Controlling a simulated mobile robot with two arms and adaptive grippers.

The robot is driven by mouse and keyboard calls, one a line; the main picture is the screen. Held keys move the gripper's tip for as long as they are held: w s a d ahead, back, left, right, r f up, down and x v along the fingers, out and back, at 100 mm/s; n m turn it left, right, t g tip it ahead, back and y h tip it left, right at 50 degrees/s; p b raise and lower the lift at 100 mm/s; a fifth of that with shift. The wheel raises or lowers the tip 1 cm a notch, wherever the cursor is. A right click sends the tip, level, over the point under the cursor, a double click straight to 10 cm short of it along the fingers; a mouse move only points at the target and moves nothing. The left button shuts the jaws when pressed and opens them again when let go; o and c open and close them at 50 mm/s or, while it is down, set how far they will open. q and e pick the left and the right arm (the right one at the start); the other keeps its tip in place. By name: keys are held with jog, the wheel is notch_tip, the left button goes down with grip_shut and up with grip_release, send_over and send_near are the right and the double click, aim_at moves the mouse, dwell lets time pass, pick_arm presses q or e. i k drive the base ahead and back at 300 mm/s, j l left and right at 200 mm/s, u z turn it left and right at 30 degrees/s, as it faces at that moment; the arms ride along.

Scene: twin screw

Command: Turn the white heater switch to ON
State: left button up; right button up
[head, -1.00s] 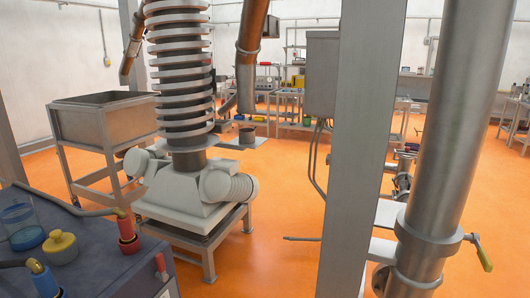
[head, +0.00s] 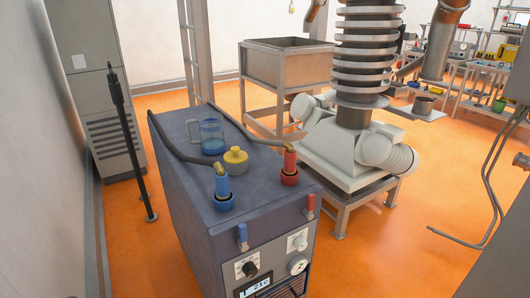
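The heater is a dark blue-grey box (head: 185,185) left of centre in the head view. Its front panel has a small white knob (head: 300,243) at the upper right and a larger round white knob (head: 298,265) below it. I cannot tell which one is the heater switch, and its ON marking is too small to read. A black knob (head: 250,270) sits at the panel's left, above a display (head: 255,286) reading about 21C. Neither of my grippers is in view.
A ribbed column machine (head: 362,60) stands behind right. Orange floor (head: 380,250) is clear at right.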

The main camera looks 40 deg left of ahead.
aim_at(300, 243)
jog(key=u, duration=1.1)
